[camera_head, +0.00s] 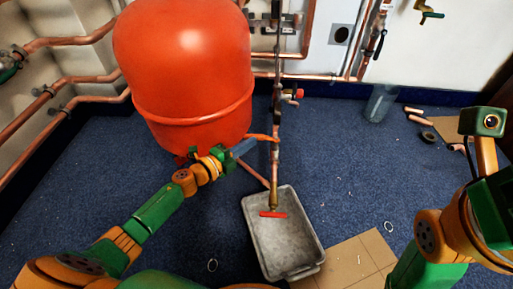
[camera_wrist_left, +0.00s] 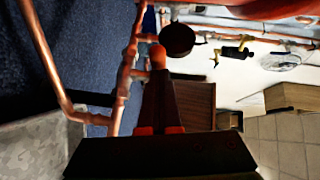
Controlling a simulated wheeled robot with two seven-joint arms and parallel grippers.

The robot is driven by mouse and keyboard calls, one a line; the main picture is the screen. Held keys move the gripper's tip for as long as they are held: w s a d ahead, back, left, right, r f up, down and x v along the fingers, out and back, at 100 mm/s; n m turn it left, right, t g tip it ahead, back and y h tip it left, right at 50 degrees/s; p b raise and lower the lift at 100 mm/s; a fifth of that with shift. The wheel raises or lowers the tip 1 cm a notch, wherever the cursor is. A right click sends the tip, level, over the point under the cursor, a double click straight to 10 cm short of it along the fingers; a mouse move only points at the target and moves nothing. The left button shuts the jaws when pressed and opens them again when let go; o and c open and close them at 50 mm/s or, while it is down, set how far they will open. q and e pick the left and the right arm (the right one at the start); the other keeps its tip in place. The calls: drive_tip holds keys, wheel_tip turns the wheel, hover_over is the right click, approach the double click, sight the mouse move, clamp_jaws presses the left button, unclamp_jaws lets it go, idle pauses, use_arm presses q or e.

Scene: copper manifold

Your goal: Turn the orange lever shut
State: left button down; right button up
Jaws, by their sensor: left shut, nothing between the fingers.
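The orange lever (camera_head: 262,137) sits on the vertical copper pipe right of the red tank and sticks out to the left. My left gripper (camera_head: 244,147) is shut and empty, its fingertips close below and left of the lever. In the left wrist view the shut fingers (camera_wrist_left: 158,85) point at a rounded orange end (camera_wrist_left: 158,57), which looks like the lever's. I cannot tell whether they touch. My right arm shows at the right edge of the head view, but its fingers are not seen.
The red tank (camera_head: 185,70) stands just left of the pipe. A red lever (camera_head: 273,214) on the pipe's lower end hangs over a grey tray (camera_head: 311,258). Cardboard (camera_head: 350,262) lies beside the tray. A clear container (camera_head: 381,103) stands by the wall. Blue floor is open between.

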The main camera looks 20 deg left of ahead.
use_arm(q)
drive_tip(key=shift+w+a, duration=0.25)
drive_tip(key=shift+a, duration=0.05)
drive_tip(key=shift+w+a+r, duration=0.1)
drive_tip(key=shift+a, duration=0.05)
idle(0.4)
